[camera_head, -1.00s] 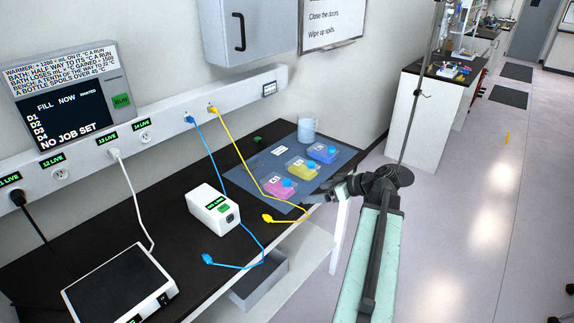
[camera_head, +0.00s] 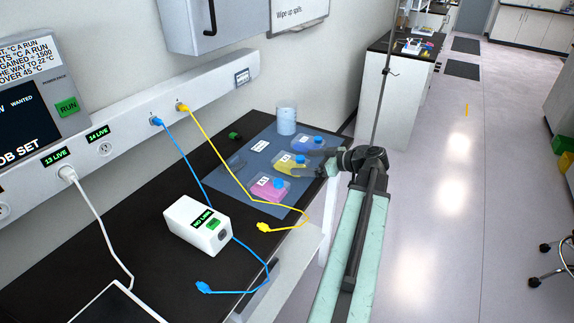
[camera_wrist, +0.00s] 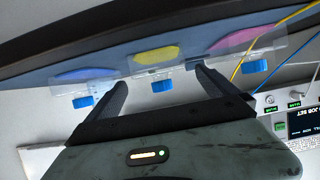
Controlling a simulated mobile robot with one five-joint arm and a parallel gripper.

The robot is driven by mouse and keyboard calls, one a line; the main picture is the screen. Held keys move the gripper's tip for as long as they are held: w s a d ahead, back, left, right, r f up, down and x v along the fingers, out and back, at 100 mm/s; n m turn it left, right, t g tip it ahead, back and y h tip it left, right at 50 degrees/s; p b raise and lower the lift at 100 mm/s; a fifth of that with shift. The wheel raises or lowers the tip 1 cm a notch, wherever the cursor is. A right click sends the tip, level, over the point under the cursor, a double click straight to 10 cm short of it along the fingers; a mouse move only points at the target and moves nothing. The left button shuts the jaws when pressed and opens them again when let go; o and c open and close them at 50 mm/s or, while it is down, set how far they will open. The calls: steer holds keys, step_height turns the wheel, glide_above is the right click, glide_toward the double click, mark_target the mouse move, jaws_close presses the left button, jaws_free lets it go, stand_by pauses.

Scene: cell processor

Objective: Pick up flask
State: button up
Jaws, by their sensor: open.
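Three clear flasks with blue caps lie on a blue-grey mat (camera_head: 232,178) on the dark bench. The pink flask (camera_head: 268,188) is nearest, the yellow flask (camera_head: 290,165) is in the middle, and the blue flask (camera_head: 308,144) is farthest. In the wrist view the yellow flask (camera_wrist: 156,56) shows between my open fingers, beyond their tips. The blue flask (camera_wrist: 86,75) is to its left and the pink flask (camera_wrist: 235,40) to its right. My gripper (camera_wrist: 162,82) is open and empty. In the head view it is at the mat's right edge, beside the yellow flask, its fingertips partly hidden.
A pale cup (camera_head: 286,121) stands at the mat's back. A yellow cable (camera_head: 224,166) crosses the mat near the pink flask. A white box (camera_head: 197,224) and a blue cable (camera_head: 262,262) lie nearer on the bench. Open floor (camera_head: 440,220) is at right.

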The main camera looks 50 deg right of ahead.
mark_target(291, 160)
steer(key=b+x, duration=0.2)
steer(key=x, duration=0.5)
steer(key=shift+s+r, duration=0.1)
steer(key=shift+r, duration=0.05)
steer(key=c, duration=1.5)
